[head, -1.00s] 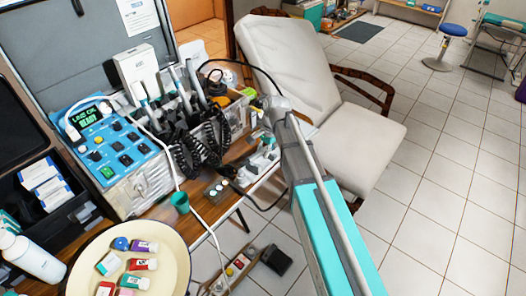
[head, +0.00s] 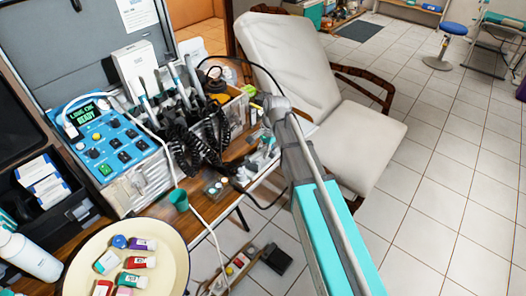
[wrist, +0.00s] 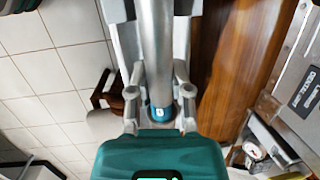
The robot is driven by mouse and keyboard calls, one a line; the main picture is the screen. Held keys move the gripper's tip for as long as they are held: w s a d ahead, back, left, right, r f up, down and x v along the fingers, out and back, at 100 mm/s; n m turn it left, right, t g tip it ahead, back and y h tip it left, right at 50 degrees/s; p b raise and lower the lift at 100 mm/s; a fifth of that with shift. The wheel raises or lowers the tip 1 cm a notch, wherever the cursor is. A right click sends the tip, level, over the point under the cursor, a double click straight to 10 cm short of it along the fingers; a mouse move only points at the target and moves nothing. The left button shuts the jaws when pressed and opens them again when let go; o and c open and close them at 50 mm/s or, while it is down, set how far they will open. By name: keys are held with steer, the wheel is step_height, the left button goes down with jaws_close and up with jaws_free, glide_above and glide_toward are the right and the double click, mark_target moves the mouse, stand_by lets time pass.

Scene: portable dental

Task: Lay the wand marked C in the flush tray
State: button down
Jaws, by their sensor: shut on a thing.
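In the wrist view, my gripper (wrist: 160,95) is shut on a grey cylindrical wand (wrist: 158,45) with a blue band. A small white mark shows on the band, but I cannot read its letter. The wand runs up out of that picture, so its far end is hidden. In the head view, my gripper's end is by the right end of the wooden desk, near the chair, and the wand is not clear there. I cannot tell which thing is the flush tray.
A blue console (head: 105,140) with a lit display stands on the wooden desk. Black coiled hoses (head: 185,145) and a white cable hang in front. A round cream tray (head: 170,240) holds several small bottles. A white padded chair (head: 300,65) stands behind my arm. Tiled floor is open at right.

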steer(key=shift+f, duration=0.15)
steer(key=shift+c, duration=2.3)
jaws_free()
steer(key=shift+r, duration=0.2)
steer(key=shift+p+v, duration=3.8)
steer(key=shift+v, duration=0.1)
steer(key=shift+f, duration=0.1)
